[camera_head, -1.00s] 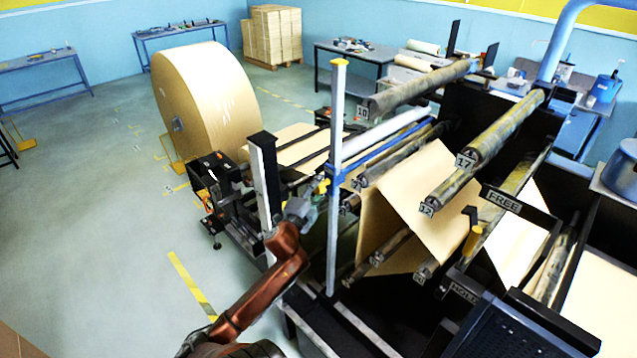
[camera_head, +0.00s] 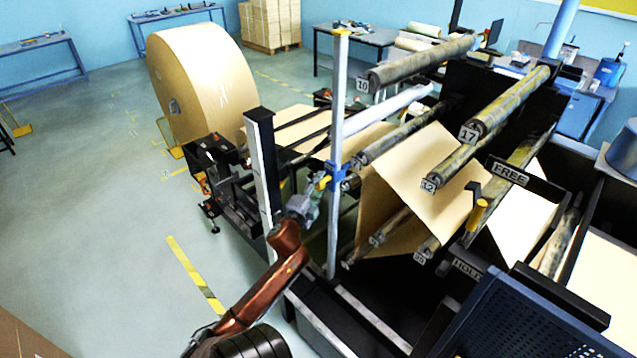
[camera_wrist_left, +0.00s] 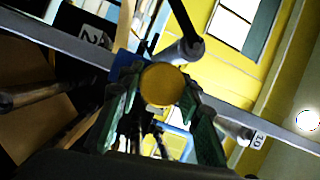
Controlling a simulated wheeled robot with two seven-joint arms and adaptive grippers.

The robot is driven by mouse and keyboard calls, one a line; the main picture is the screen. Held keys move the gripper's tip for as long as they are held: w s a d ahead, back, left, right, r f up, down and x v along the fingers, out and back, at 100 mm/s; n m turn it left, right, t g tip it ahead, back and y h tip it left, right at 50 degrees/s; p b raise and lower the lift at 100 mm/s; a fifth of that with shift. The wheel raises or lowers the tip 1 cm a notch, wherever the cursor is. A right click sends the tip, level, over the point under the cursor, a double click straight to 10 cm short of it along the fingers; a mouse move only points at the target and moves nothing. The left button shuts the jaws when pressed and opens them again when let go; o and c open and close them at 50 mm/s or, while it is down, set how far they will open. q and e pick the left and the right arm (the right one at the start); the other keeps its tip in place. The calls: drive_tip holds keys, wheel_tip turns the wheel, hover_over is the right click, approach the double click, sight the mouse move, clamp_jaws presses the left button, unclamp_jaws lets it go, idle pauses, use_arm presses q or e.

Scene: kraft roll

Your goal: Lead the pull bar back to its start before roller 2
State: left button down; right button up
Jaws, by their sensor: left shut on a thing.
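The pull bar's near end shows as a blue block (camera_head: 338,174) on an upright grey post (camera_head: 340,110), with a yellow knob (camera_head: 323,184) on its near side. In the head view most of the bar is hidden behind the rollers and brown web. My left gripper (camera_head: 318,188) is shut on the knob. In the left wrist view the round yellow knob (camera_wrist_left: 161,84) sits between the green fingers, with blue behind it. I cannot pick out roller 2 for certain in the head view. My right gripper is not in view.
Rollers tagged 10 (camera_head: 420,62), 17 (camera_head: 510,100) and 12 (camera_head: 460,170) stick out around the brown web (camera_head: 400,200). A black-and-white column (camera_head: 263,170) stands left of my gripper. The big kraft roll (camera_head: 200,90) stands at back left.

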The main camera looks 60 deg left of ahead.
sight(334, 186)
use_arm(q)
drive_tip(key=shift+w+d+f+b, duration=0.15)
drive_tip(key=shift+d+f, duration=0.25)
drive_tip(key=shift+d, duration=0.3)
drive_tip(key=shift+w+d+f+b, duration=0.1)
drive_tip(key=shift+w+d+f, duration=0.1)
drive_tip(key=shift+d+f, duration=0.4)
drive_tip(key=shift+w+d+f+b, duration=0.15)
drive_tip(key=shift+d+f, duration=0.1)
drive_tip(key=shift+d, duration=0.55)
